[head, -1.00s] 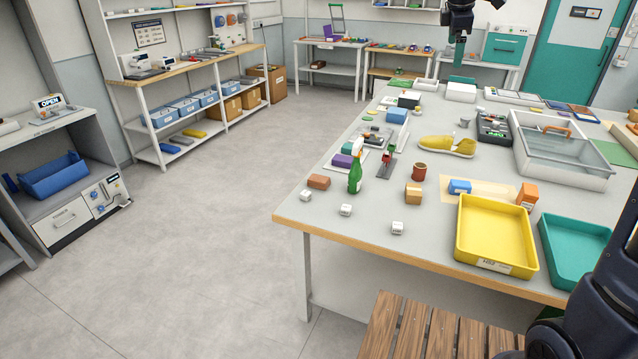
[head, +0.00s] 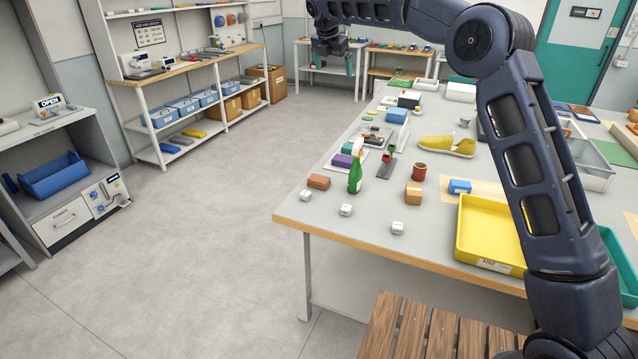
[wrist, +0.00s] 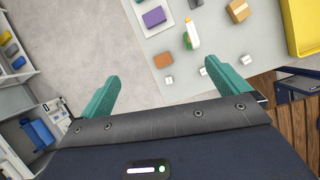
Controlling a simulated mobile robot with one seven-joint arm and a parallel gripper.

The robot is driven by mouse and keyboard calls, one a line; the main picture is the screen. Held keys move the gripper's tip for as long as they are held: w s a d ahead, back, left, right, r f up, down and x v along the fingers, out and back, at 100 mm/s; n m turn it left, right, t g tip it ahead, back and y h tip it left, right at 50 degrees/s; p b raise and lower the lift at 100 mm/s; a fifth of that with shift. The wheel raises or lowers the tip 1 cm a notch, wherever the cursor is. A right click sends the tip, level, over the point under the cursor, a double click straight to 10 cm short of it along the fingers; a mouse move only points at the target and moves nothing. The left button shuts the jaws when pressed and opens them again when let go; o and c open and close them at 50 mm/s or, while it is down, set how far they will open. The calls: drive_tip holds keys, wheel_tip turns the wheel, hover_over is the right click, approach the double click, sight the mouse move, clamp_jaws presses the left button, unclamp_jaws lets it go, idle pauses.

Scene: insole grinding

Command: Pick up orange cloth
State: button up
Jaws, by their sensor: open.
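No item here is plainly an orange cloth. A flat orange-brown block-like piece (head: 318,181) lies near the table's left edge; it also shows in the wrist view (wrist: 163,61). A tan-orange block (head: 413,194) lies farther right and shows at the top of the wrist view (wrist: 238,10). I cannot tell whether either is cloth. My gripper (head: 334,62) hangs high, left of the table's far end in the head view.
A green spray bottle (head: 355,172) stands beside the orange-brown piece. Several small white cubes (head: 398,228) lie near the table's front edge. A yellow tray (head: 485,264) is at the right, partly behind my arm. The floor left of the table is clear.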

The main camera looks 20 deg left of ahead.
drive_tip(key=s+a+f+n, duration=0.1)
drive_tip(key=a+f+n, duration=0.1)
drive_tip(key=a+f, duration=0.3)
approach(319, 178)
drive_tip(key=x, duration=0.5)
drive_tip(key=shift+w+a+r, duration=0.1)
drive_tip(key=shift+w+a, duration=0.15)
drive_tip(key=shift+w, duration=0.05)
drive_tip(key=shift+s+d+x, duration=0.15)
drive_tip(key=shift+x, duration=1.1)
drive_tip(key=shift+s+d+x, duration=0.1)
drive_tip(key=shift+x, duration=1.2)
drive_tip(key=shift+c, duration=0.4)
drive_tip(key=c, duration=0.8)
